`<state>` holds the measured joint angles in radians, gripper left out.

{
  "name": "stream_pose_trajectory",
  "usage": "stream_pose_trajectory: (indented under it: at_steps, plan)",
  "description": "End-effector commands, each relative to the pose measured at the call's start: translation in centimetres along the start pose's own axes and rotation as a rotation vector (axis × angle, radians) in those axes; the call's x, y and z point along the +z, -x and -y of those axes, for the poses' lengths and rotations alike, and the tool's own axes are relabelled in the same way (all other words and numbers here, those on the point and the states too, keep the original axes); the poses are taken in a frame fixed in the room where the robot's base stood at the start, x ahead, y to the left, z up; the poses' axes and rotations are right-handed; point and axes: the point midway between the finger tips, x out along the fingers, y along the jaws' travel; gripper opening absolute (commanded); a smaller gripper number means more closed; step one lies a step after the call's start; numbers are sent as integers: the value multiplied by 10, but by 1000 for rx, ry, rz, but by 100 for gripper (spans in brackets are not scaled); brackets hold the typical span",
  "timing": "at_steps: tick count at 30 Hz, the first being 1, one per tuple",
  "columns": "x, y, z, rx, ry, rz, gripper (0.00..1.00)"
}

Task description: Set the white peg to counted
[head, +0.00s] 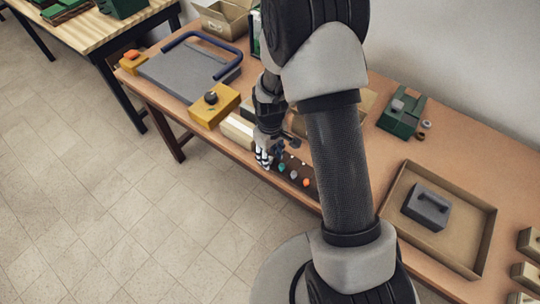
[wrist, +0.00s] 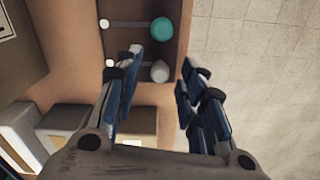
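The white peg (wrist: 160,72) shows in the wrist view at one end of a pale slot in a dark brown board (wrist: 140,10). A white dot (wrist: 110,62) marks the slot's other end. A teal peg (wrist: 161,28) stands in the neighbouring slot. My gripper (wrist: 160,80) is open, its fingers on either side of the white peg with visible gaps. I cannot tell its height over the board. In the head view my gripper (head: 265,157) is over the left end of the board (head: 311,191) and seems to hide the white peg.
Teal (head: 282,168), grey (head: 294,174) and orange (head: 306,182) pegs follow along the board. A cream block (head: 238,130) and a yellow box with a black knob (head: 214,105) stand left of it. A cardboard tray (head: 440,250) is at the right. The table edge is close.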

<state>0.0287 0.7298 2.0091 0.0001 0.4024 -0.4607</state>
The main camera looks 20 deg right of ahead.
Motion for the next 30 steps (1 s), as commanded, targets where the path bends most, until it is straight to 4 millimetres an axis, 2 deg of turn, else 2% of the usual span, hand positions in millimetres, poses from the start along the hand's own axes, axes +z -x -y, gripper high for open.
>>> stream_pose_trajectory:
  at_steps: [7, 23, 30]
  plan:
    - [0, 0, 0, 0, 0, 0, 36]
    - [0, 0, 0, 0, 0, 0, 1]
    - [0, 0, 0, 0, 0, 0, 0]
